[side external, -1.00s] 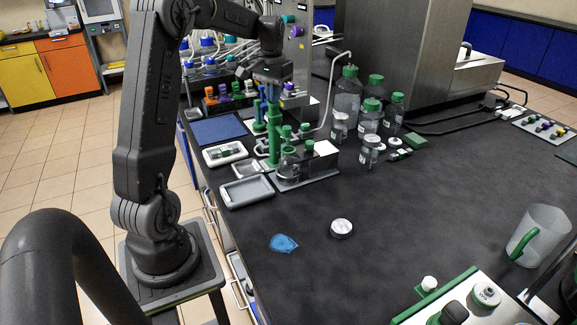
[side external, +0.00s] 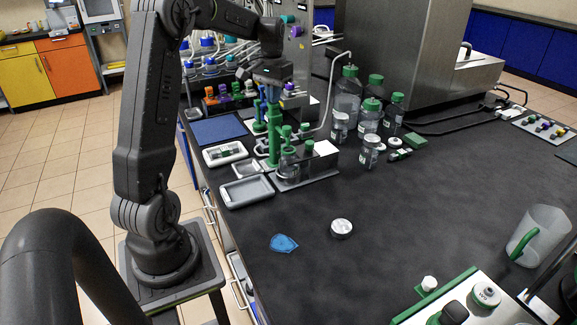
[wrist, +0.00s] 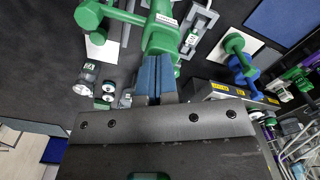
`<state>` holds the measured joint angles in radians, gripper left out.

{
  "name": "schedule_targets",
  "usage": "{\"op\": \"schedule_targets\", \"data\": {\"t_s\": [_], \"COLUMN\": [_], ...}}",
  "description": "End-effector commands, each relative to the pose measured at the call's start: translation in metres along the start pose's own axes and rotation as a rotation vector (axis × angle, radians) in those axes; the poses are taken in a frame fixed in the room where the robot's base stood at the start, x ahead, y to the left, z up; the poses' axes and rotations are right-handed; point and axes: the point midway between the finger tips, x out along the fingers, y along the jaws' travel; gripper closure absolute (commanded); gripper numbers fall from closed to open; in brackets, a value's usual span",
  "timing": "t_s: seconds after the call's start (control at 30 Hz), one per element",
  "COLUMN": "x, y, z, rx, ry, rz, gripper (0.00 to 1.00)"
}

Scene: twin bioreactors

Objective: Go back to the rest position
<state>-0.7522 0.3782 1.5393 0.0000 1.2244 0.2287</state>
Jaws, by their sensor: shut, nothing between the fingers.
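My gripper (side external: 272,92) is at the back left of the bench, above and close to the green stand (side external: 273,145). In the wrist view its two blue fingers (wrist: 154,72) are pressed together with nothing between them. The green stand (wrist: 160,38) lies right ahead of the fingertips there. I cannot tell whether they touch it. My arm reaches out over the bench and is bent at the elbow, with the gripper pointing down.
A small glass vessel (side external: 289,163) stands by the green stand. Several green-capped bottles (side external: 347,93) stand to the right. A grey tray (side external: 246,191), a blue mat (side external: 218,129) and a white tray (side external: 225,153) lie to the left. The bench's middle front is mostly clear.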

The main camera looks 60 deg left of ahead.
Motion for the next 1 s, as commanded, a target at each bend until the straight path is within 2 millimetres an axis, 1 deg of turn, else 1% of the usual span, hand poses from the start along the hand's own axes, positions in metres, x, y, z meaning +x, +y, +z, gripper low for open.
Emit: {"op": "schedule_targets", "data": {"t_s": [0.2, 0.4, 1.0], "x": [-0.015, -0.025, -0.025], "y": [0.0, 0.0, 0.0], "z": [0.0, 0.0, 0.0], "rx": [0.0, 0.0, 0.0], "ry": [0.002, 0.001, 0.0], "rz": [-0.001, 0.0, 0.0], "gripper": [1.0, 1.0, 1.0]}}
